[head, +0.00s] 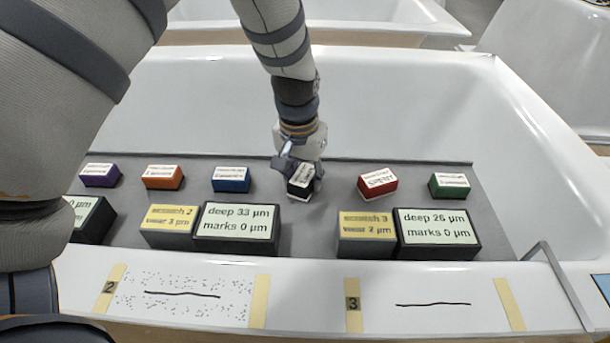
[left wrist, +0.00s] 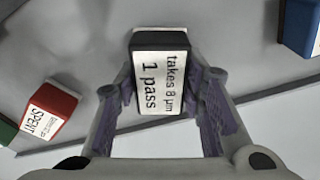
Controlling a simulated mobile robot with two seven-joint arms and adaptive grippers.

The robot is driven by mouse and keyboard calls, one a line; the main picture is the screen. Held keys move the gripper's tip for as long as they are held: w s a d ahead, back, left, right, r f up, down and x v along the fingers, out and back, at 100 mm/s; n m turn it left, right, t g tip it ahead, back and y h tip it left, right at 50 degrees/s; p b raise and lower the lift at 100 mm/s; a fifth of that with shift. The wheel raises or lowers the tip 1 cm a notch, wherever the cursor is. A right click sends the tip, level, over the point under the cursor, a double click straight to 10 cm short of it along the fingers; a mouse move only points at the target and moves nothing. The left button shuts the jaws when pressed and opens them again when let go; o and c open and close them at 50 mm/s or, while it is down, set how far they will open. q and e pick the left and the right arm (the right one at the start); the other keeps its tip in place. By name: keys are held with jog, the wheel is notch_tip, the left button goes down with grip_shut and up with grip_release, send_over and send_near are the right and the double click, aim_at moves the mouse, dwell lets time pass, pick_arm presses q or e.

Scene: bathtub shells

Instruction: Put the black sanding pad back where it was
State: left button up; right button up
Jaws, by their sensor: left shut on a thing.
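The black sanding pad (head: 302,178) has a white label on top and is in my left gripper (head: 300,165). It is in the row of pads on the grey mat (head: 330,210), between the blue pad (head: 231,179) and the red pad (head: 378,183). In the left wrist view the black pad (left wrist: 158,72) reads "takes 8 µm 1 pass" and sits between the purple-lined fingers. It is at or just above the mat; I cannot tell if it touches. My right gripper is not in view.
Purple (head: 101,175), orange (head: 164,177) and green (head: 449,185) pads stand in the same row. Display boxes reading "deep 33 µm" (head: 237,224) and "deep 26 µm" (head: 437,232) stand in front. The tub rim (head: 310,290) carries tape strips and dark scratches.

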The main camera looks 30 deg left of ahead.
aim_at(301, 179)
pick_arm(q)
jog(key=shift+f, duration=0.15)
jog(key=o, duration=1.1)
notch_tip(301, 179, up, 12)
jog(key=s+p, duration=0.1)
jog(key=shift+s+d+p, duration=0.15)
jog(key=shift+s+p, duration=0.1)
jog(key=shift+p, duration=0.15)
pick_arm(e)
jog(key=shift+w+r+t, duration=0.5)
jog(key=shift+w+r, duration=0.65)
